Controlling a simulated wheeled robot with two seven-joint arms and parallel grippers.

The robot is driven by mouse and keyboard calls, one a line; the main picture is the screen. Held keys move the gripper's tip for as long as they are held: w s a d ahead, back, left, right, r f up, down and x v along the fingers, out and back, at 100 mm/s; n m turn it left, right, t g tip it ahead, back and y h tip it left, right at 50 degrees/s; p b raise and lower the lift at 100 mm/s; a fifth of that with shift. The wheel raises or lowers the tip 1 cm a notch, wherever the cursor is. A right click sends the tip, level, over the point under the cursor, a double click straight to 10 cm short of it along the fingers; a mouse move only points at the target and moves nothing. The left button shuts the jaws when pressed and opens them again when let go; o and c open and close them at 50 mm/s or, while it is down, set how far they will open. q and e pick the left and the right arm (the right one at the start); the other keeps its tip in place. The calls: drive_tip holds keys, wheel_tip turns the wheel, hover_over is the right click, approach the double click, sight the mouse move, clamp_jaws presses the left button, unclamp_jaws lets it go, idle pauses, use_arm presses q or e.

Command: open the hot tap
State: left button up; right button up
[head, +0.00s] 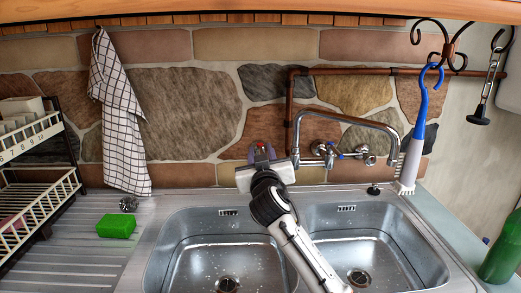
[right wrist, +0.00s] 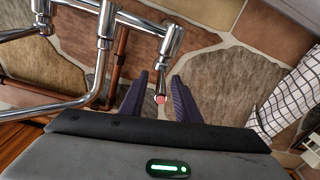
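The hot tap (right wrist: 160,98) is a slim chrome lever with a red end. In the right wrist view it points towards the camera between the two purple fingers of my right gripper (right wrist: 160,82). The fingers are open, with a gap showing on each side of the lever. In the head view my right gripper (head: 263,152) is at the wall left of the chrome mixer, with a bit of red showing between its fingers and most of the lever hidden. The curved spout (head: 345,117) rises over the sink, and a blue-marked tap (head: 341,155) sits on the mixer. My left gripper is not in view.
A double steel sink (head: 218,250) lies below. A copper pipe (head: 291,105) runs up the stone wall beside the mixer. A blue-handled brush (head: 415,135) hangs at right. A green sponge (head: 117,226), a checked towel (head: 122,130) and a dish rack (head: 40,185) are at left.

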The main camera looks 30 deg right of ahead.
drive_tip(key=shift+w+d, duration=0.25)
drive_tip(key=shift+w, duration=0.2)
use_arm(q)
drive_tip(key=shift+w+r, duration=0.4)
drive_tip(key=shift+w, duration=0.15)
use_arm(e)
clamp_jaws()
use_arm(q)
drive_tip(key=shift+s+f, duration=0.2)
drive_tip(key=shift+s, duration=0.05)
